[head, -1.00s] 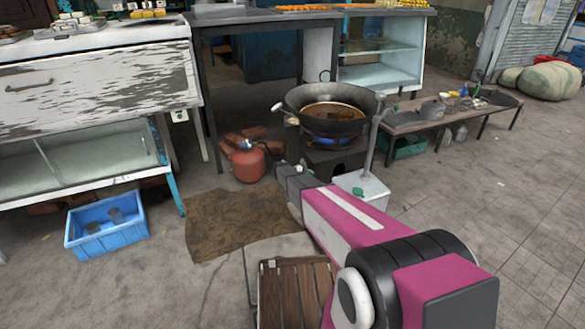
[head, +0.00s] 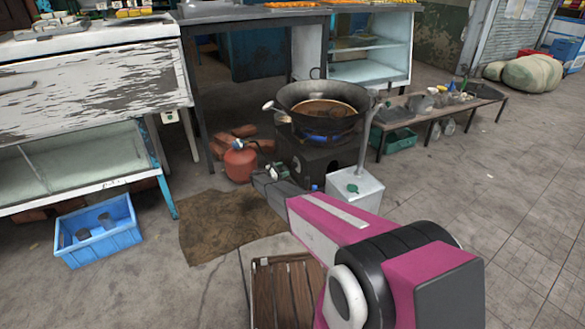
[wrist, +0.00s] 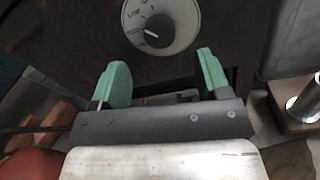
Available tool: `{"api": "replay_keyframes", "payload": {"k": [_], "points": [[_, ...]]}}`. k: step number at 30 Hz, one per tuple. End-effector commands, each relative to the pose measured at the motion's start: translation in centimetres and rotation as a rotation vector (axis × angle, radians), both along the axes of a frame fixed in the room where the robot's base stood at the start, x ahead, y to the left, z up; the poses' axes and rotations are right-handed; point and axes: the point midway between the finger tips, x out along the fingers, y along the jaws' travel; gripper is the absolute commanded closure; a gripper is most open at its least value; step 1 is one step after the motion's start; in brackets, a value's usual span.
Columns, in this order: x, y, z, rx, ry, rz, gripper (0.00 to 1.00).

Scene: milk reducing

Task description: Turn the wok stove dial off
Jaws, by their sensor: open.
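The wok (head: 322,97) sits on the dark stove (head: 316,165), with a blue flame (head: 325,138) under it. In the wrist view, the stove dial (wrist: 159,30) is a black knob on a round pale plate, on the stove's dark front. My gripper (wrist: 157,82) is open, with its two green fingers apart and nothing between them. The dial is ahead of the fingertips and above the gap between them in the picture, apart from both.
A red gas bottle (head: 240,162) stands left of the stove near some bricks (head: 228,138). A white box (head: 355,192) stands to the right. A low bench (head: 440,112), a brown mat (head: 225,222) and a wooden stool (head: 285,290) are nearby.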

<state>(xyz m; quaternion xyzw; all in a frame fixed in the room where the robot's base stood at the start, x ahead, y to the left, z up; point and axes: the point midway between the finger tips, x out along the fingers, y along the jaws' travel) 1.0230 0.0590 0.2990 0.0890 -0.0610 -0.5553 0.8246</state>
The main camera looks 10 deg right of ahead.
Motion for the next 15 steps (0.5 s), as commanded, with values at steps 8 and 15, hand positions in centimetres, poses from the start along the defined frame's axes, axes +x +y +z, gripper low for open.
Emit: {"api": "replay_keyframes", "payload": {"k": [8,15], "points": [[1.8,-4.4,0.0,0.002,0.000,-0.002,0.30],[2.5,-6.2,0.0,0.001,-0.001,0.000,0.30]]}}
